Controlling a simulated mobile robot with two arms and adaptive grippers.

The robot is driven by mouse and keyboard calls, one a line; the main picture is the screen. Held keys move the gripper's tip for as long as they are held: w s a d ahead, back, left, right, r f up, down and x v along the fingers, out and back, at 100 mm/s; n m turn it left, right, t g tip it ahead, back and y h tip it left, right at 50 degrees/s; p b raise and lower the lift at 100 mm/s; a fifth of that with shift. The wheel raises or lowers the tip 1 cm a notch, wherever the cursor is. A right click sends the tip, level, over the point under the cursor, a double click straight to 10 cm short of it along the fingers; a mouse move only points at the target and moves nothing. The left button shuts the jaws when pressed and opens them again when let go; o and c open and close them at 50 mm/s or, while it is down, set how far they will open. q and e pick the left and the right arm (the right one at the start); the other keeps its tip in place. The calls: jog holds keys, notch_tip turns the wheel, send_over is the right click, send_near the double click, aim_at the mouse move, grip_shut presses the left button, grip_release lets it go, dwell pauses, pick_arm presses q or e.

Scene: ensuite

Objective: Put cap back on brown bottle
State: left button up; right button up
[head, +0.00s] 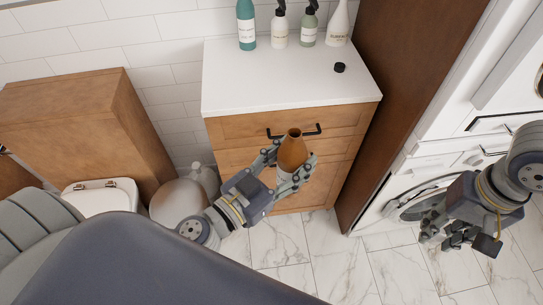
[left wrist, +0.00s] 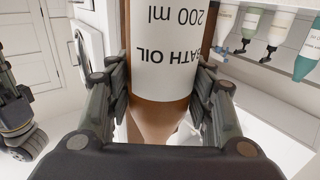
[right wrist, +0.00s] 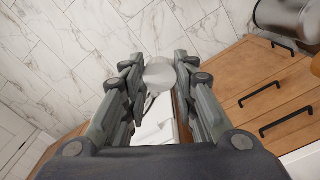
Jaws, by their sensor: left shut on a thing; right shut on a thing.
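The brown bottle (head: 292,155) is upright in front of the cabinet drawers, its dark mouth uncapped. My left gripper (head: 288,165) is shut around its body. The left wrist view shows the bottle (left wrist: 163,45) between both fingers, with a white "BATH OIL 200 ml" label. The black cap (head: 340,67) lies alone on the white countertop, toward its right side. My right gripper (head: 447,232) is low at the right, in front of the washing machine, away from bottle and cap. In the right wrist view a pale thing (right wrist: 160,73) shows between its fingers; I cannot identify it.
The white countertop (head: 255,85) is mostly clear around the cap. Several bottles, including a teal one (head: 246,25), stand along its back. A brown panel (head: 400,80) rises at its right. A toilet (head: 100,197) and a wooden box cabinet (head: 85,115) are at the left.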

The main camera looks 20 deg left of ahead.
pick_arm(q)
jog(key=w+d+m+g+h, duration=0.2)
jog(key=d+m+h, duration=0.1)
jog(key=d, duration=0.3)
jog(key=shift+w+d+r+m+g+h, duration=0.3)
jog(key=shift+w+g+h, duration=0.1)
jog(key=shift+h, duration=0.5)
jog(key=shift+f, duration=0.1)
pick_arm(e)
jog(key=shift+a, duration=0.1)
jog(key=shift+w+a+r, duration=0.25)
jog(key=w+a+r, duration=0.2)
jog(key=a+r, duration=0.7)
jog(key=a, duration=0.2)
jog(key=w+a+r+n, duration=0.1)
jog(key=w+a+r, duration=0.2)
jog(key=a+r, duration=0.6)
jog(key=a, duration=0.3)
jog(key=shift+w+a, duration=0.2)
jog(key=shift+f, duration=2)
